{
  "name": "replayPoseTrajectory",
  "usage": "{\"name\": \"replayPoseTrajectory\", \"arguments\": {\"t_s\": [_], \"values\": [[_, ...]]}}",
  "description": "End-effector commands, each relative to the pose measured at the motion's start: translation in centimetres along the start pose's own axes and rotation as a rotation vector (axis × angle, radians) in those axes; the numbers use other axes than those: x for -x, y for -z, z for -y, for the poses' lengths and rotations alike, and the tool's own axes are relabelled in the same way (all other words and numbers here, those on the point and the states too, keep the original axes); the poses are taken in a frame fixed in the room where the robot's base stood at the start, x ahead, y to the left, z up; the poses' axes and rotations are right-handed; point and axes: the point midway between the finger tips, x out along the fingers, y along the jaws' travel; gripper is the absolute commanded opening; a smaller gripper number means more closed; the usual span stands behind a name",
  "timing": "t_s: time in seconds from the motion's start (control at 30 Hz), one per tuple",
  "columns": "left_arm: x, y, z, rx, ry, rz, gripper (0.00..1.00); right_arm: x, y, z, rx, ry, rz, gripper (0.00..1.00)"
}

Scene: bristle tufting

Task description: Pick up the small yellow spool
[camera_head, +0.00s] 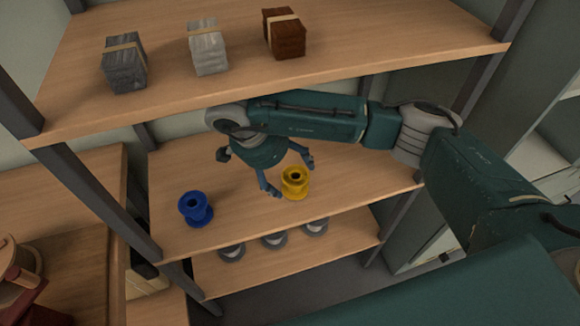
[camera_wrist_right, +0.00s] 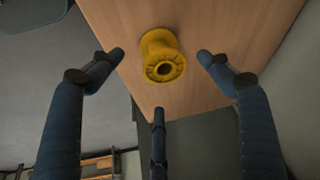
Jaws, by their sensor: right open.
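The small yellow spool (camera_head: 295,183) stands upright on the middle shelf (camera_head: 350,172), near its front edge. My right gripper (camera_head: 270,172) reaches in over this shelf, just left of the spool in the head view. In the right wrist view the yellow spool (camera_wrist_right: 162,56) shows beyond the spread fingers of my right gripper (camera_wrist_right: 160,75), between the two upper fingertips. The fingers are open and I see no contact with the spool. My left gripper is not in view.
A blue spool (camera_head: 195,208) stands on the same shelf at the left. Bundled blocks, grey (camera_head: 124,65), white (camera_head: 208,50) and brown (camera_head: 284,35), sit on the upper shelf (camera_head: 350,45) above my arm. Round grey items (camera_head: 274,240) sit on the lower shelf. A dark post (camera_head: 100,200) stands at left.

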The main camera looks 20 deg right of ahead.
Motion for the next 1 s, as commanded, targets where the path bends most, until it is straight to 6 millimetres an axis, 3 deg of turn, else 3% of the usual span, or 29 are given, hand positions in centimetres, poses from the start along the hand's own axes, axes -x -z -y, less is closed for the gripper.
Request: {"name": "replayPoseTrajectory", "arguments": {"t_s": [0.37, 0.63, 0.93, 1.0], "values": [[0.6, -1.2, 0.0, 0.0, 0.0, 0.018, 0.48, -3.0, 0.1, -0.1, -0.001, -0.005, 0.002, 0.78], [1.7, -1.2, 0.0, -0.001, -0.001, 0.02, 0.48, -6.9, 0.3, -0.1, -0.001, -0.004, 0.001, 0.78], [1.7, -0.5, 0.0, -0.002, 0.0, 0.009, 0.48, -7.5, 0.3, 0.0, 0.0, 0.0, 0.001, 0.78], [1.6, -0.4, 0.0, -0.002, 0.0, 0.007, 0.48, -7.5, 0.3, 0.0, 0.0, 0.0, 0.001, 0.66]]}}
